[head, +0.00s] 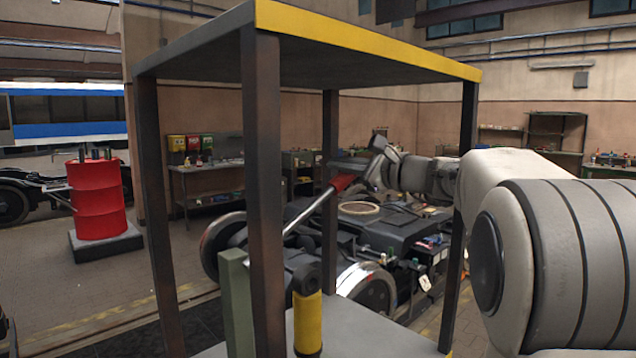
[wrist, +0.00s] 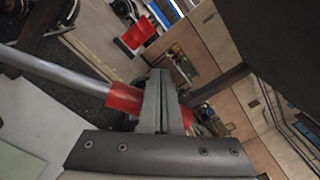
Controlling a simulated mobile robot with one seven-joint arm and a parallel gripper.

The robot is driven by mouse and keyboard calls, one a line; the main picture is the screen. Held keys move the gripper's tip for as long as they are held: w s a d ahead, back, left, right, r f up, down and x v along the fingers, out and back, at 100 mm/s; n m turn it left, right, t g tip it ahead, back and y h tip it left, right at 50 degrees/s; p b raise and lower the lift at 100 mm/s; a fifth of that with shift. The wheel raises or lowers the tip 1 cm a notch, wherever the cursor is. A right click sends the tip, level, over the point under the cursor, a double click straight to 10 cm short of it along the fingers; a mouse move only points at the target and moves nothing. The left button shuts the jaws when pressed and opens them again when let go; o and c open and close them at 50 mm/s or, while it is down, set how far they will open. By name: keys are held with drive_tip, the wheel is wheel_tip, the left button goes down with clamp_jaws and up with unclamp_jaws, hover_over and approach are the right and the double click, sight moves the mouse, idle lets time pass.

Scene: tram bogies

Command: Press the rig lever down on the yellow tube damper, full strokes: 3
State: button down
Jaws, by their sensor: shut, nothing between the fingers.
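The yellow tube damper (head: 307,322) stands upright in the rig, with a dark cap on top. The rig lever (head: 312,213) is a grey metal rod slanting up to the right, its red grip (head: 343,181) at the raised end. In the wrist view the lever rod (wrist: 60,72) comes in from the left and its red grip (wrist: 124,97) crosses behind my fingers. My gripper (head: 362,172) is shut and empty, right at the grip; it also shows in the wrist view (wrist: 158,92). I cannot tell whether the fingers touch the grip. The lever's pivot is partly hidden.
A dark frame with a yellow-edged roof (head: 370,42) surrounds the rig; its posts (head: 263,200) stand close to the lever. A green post (head: 237,300) stands left of the damper. A bogie (head: 390,235) lies behind, and a red drum (head: 97,200) stands far left.

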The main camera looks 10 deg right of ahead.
drive_tip(key=shift+w+d+f+b, duration=0.2)
drive_tip(key=shift+d+f+b, duration=0.15)
drive_tip(key=shift+f, duration=0.25)
drive_tip(key=shift+w+d+f+b, duration=0.2)
drive_tip(key=shift+f+b, duration=0.15)
drive_tip(key=shift+f, duration=0.2)
